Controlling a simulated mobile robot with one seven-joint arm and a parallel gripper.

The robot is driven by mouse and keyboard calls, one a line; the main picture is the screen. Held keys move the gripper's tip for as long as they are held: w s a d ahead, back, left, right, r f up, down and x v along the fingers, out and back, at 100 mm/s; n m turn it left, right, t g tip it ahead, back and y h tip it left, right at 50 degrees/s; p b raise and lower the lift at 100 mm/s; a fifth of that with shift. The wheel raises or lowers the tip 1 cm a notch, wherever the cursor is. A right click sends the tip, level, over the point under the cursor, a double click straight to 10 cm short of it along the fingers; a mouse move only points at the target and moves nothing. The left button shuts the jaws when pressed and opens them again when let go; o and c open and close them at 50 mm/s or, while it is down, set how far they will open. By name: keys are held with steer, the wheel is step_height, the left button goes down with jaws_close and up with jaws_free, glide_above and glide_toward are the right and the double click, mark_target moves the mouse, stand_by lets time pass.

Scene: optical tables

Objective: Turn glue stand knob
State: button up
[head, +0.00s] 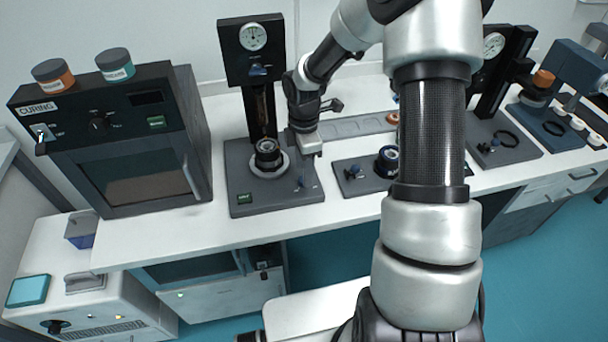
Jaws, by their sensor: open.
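A dark grey stand (244,190) sits on the white bench, left of centre, with a tall back column, a round dial gauge (253,37) and a blue knob (258,70) below the gauge. A ringed round part (267,153) sits on its base. A small blue knob (301,182) stands at the base's right side. I cannot read which stand is the glue stand. My gripper (306,153) is over the right side of this base, just above the small knob and apparently apart from it. It is open and looks empty; its fingers are small and hard to make out.
A curing oven (140,180) with two jars on top stands at left. A lower grey station (350,187) with a small blue knob is close on the right. Another gauge stand (505,150) and a blue machine (560,75) are farther right. My forearm hides part of the bench.

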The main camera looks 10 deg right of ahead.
steer(key=shift+f, duration=1.35)
steer(key=c, duration=1.1)
steer(key=shift+o, duration=0.2)
